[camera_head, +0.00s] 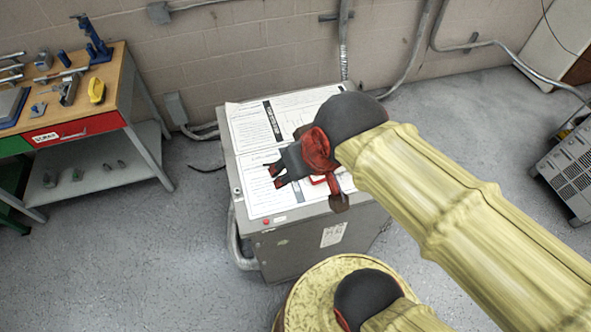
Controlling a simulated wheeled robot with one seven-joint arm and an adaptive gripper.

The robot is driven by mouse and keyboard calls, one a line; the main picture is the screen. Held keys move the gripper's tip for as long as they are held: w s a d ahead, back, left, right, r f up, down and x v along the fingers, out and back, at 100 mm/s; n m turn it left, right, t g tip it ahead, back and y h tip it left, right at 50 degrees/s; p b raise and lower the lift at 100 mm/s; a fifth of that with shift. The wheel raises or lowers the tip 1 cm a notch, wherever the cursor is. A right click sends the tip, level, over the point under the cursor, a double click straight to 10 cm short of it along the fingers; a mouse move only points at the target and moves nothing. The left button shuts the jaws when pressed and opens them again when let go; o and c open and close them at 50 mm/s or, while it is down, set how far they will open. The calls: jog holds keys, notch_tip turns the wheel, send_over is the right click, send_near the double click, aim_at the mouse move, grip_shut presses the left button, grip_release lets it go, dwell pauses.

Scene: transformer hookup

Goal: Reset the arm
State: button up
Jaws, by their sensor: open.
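My arm, in a yellow fabric sleeve, reaches in from the lower right. My gripper (276,175) is at its end, dark grey with a red part behind it. It is open and appears over the top of a grey transformer cabinet (285,250). I see nothing between its fingers. Whether the fingertips touch the top is hard to tell. Printed sheets (262,127) lie on the cabinet's top.
A wooden workbench (118,62) with a red drawer (75,128), tools and a yellow item (96,90) stands at the left. Conduits run along the back wall. A grey vented unit (572,165) stands at the right edge. The floor between bench and cabinet is mostly clear, with a dark cable.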

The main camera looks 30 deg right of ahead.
jog(key=shift+s+a+r+n, duration=0.1)
jog(key=shift+s+a+n, duration=0.2)
jog(key=shift+s, duration=0.1)
notch_tip(320, 180, down, 5)
jog(key=b, duration=0.5)
jog(key=shift+r, duration=0.2)
jog(key=shift+c, duration=0.8)
